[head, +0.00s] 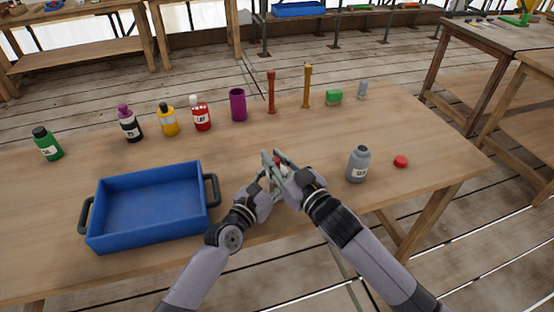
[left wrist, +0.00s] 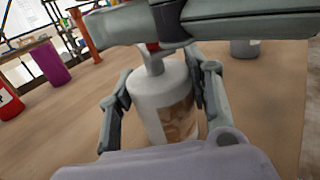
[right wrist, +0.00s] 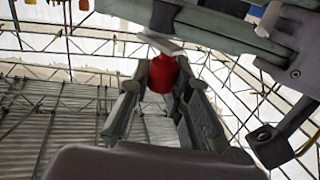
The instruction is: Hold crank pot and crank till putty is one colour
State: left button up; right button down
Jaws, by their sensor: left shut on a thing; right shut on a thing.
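The crank pot (left wrist: 160,100) is a pale grey-white pot with a window in its side. Behind the window the putty (left wrist: 178,122) looks tan and brown in patches, with more than one shade visible. My left gripper (head: 266,178) is shut around the pot's body, one finger on each side in the left wrist view. My right gripper (head: 283,166) is above the pot and shut on the red crank knob (right wrist: 163,74), which shows between its fingers in the right wrist view. In the head view the grippers hide most of the pot.
A blue tray (head: 92,238) with dark handles stands left of the grippers. A grey bottle (head: 358,165) and a red cap (head: 401,161) are to the right. Several bottles, a purple cup (head: 238,105) and two upright posts (head: 271,92) line the back. The table's front edge is close.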

jog(key=shift+a+r+m+t+h, duration=0.1)
jog(key=shift+a+m+t+h, duration=0.1)
jog(key=shift+m+t+h, duration=0.6)
jog(key=shift+a+m+t+h, duration=0.2)
jog(key=shift+m+h, duration=0.4)
jog(key=shift+h, duration=0.6)
jog(key=shift+d+m+h, duration=0.1)
jog(key=shift+m+h, duration=0.2)
jog(key=shift+w, duration=0.1)
jog(key=c, duration=1.4)
grip_release()
jog(key=shift+d, duration=0.1)
jog(key=shift+c, duration=0.2)
jog(key=v, duration=1.2)
jog(key=shift+f, duration=0.2)
